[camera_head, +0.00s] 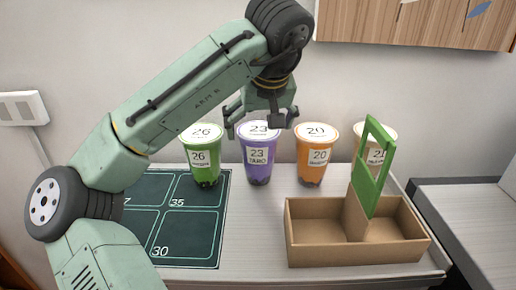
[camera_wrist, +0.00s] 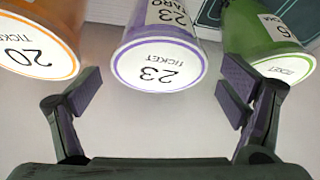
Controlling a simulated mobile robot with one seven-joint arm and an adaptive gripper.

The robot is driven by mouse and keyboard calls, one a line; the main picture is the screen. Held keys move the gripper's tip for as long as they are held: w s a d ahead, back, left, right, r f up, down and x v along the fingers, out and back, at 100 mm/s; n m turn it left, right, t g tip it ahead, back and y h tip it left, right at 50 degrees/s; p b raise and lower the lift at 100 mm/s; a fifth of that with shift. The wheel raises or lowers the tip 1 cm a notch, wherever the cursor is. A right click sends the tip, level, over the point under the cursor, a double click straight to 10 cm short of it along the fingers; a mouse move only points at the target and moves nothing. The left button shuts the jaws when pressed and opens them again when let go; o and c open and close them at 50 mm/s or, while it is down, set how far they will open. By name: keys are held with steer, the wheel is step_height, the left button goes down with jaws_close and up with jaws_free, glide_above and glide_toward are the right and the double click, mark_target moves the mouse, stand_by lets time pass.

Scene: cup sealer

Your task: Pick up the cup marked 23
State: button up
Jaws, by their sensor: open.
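The purple cup marked 23 (camera_head: 258,160) stands upright at the back of the counter, between the green cup marked 26 (camera_head: 201,160) and the orange cup marked 20 (camera_head: 315,160). Its white lid with 23 also shows in the wrist view (camera_wrist: 160,62), top centre. My gripper (camera_head: 262,122) is open and empty, above and around the purple cup's lid as seen from the head. In the wrist view my gripper's fingers (camera_wrist: 160,92) are spread apart, with the purple lid ahead of the gap and not clearly between them.
A cardboard carrier (camera_head: 320,250) with a green handle (camera_head: 371,165) stands front right, partly hiding another cup (camera_head: 385,135). A dark numbered mat (camera_head: 195,225) lies front left. In the wrist view the orange lid (camera_wrist: 35,55) and green lid (camera_wrist: 285,68) are close to my fingers.

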steer(key=shift+p+x, duration=0.65)
steer(key=shift+x, duration=2.7)
steer(key=c, duration=1.5)
steer(key=shift+r, duration=0.1)
steer(key=shift+c, duration=0.2)
